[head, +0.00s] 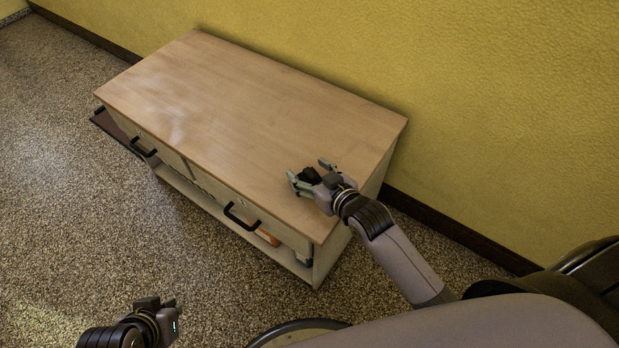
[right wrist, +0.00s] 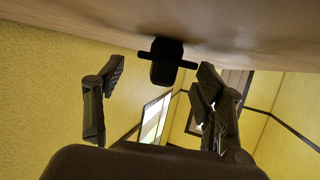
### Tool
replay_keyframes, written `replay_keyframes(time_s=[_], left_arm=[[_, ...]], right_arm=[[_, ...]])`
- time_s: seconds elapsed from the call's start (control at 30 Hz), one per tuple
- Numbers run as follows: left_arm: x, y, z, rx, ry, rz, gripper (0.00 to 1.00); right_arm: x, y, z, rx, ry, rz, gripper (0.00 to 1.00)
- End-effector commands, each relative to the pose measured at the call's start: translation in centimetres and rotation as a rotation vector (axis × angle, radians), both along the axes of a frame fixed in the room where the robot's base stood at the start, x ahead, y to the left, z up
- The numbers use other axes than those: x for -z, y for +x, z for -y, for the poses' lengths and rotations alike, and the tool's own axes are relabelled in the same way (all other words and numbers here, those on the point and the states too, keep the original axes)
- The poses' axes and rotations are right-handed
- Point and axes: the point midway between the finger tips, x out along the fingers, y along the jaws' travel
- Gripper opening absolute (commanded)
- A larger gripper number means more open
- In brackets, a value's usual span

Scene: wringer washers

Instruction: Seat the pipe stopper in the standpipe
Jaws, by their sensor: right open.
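A small black piece with a crossbar, which looks like the pipe stopper (head: 309,174), is on the wooden cabinet top near its right end. In the right wrist view the stopper (right wrist: 166,64) stands against the top surface, between my fingers and apart from both. My right gripper (head: 311,171) is open around it, low over the top; its two spread fingers also show in the right wrist view (right wrist: 160,80). My left gripper (head: 160,304) is low at the bottom left, over the floor; its jaws are too small to judge. No standpipe shows in either view.
The cabinet (head: 230,110) stands by the yellow wall (head: 480,100). Its top is otherwise bare. Black drawer handles (head: 240,217) stick out at the front, and an orange thing (head: 268,238) shows beneath, partly hidden. The speckled floor (head: 80,220) to the left is clear.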

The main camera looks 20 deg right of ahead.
Motion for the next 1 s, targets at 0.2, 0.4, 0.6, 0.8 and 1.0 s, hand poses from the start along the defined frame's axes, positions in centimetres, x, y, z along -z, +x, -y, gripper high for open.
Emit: replay_keyframes(time_s=[0.2,0.4,0.6,0.8,1.0], left_arm=[[-0.12,0.42,0.14,0.002,-0.004,0.020,0.00],[-0.11,0.41,0.12,0.002,-0.004,0.019,0.00],[-0.11,0.41,0.11,0.001,-0.004,0.019,0.00],[-0.12,0.41,0.10,0.001,-0.003,0.019,0.00],[-0.12,0.40,0.10,0.001,-0.003,0.019,0.00]], right_arm=[[0.09,0.23,-0.11,-0.001,0.000,-0.001,0.63],[0.10,0.22,-0.08,0.000,0.000,-0.001,0.55],[0.10,0.21,-0.07,0.000,0.000,-0.001,0.41],[0.11,0.20,-0.07,0.000,-0.001,-0.001,0.28],[0.12,0.21,-0.05,0.000,-0.001,-0.001,0.15]])
